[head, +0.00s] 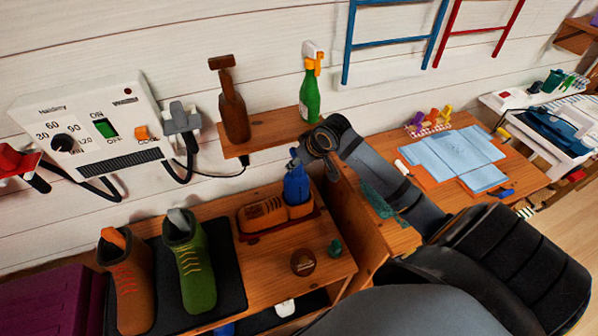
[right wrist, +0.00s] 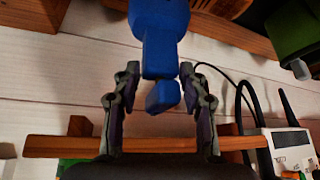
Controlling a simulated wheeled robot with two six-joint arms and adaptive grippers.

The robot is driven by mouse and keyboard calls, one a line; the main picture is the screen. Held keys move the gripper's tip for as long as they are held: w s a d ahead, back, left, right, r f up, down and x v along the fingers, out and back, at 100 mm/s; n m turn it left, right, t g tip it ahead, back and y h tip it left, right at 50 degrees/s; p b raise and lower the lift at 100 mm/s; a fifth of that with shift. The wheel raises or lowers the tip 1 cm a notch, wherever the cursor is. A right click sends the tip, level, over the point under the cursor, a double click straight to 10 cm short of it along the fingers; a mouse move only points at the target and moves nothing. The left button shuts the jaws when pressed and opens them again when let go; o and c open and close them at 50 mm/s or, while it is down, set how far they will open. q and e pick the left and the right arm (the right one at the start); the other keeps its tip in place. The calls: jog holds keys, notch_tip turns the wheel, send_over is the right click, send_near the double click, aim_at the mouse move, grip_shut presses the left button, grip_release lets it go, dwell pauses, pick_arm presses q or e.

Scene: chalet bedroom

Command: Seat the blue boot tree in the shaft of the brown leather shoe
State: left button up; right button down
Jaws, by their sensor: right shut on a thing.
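The blue boot tree (head: 297,187) is upright over the heel end of the brown leather shoe (head: 265,214), which lies on a dark red tray on the bench. The tree's lower end overlaps the shoe's opening in the head view; I cannot tell how deep it sits. My right gripper (head: 308,150) is shut on the tree's upper end. In the right wrist view its two fingers (right wrist: 159,75) flank the narrow blue end, and the wide blue body (right wrist: 160,22) runs out of the top edge. Part of the brown shoe (right wrist: 222,5) shows there. My left gripper is not in view.
Brown (head: 128,285) and green (head: 192,265) boots stand on a black mat at left. A wall shelf (head: 270,132) holding brown and green bottles is close behind my gripper. A round brown tin (head: 303,262) and small green item (head: 335,249) lie in front. A wooden partition (head: 350,215) stands at right.

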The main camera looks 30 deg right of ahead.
jog(key=shift+f, duration=2.4)
jog(key=c, duration=0.7)
grip_release()
jog(key=shift+f, duration=0.1)
jog(key=p+v, duration=0.1)
jog(key=v, duration=0.6)
jog(key=p, duration=0.4)
send_near(299, 172)
jog(key=shift+v, duration=1)
